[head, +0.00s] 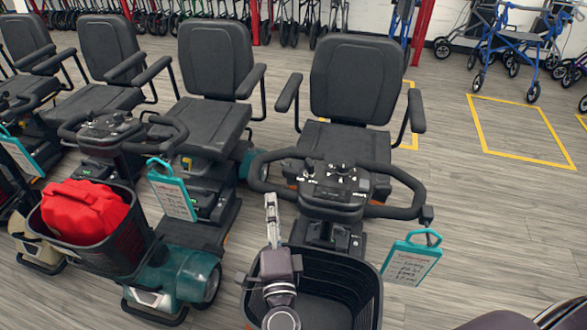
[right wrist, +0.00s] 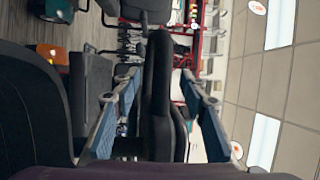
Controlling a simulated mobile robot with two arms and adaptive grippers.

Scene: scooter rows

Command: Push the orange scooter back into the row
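The scooter nearest me has a black seat (head: 355,85), a looped handlebar (head: 338,185) and a black front basket (head: 335,275). My right gripper (head: 272,205) is upright above the basket's left side, by the left handlebar loop. In the right wrist view its fingers (right wrist: 158,75) are apart, with a dark upright bar (right wrist: 157,110) between them in the picture; contact is not clear. My left gripper is out of view.
Several similar scooters stand in a row to the left; the nearest has a teal body (head: 190,275) and a red bag (head: 84,210) in its basket. Yellow floor lines (head: 412,115) show behind the near scooter. An empty yellow bay (head: 520,150) and a blue rollator (head: 510,45) are at right.

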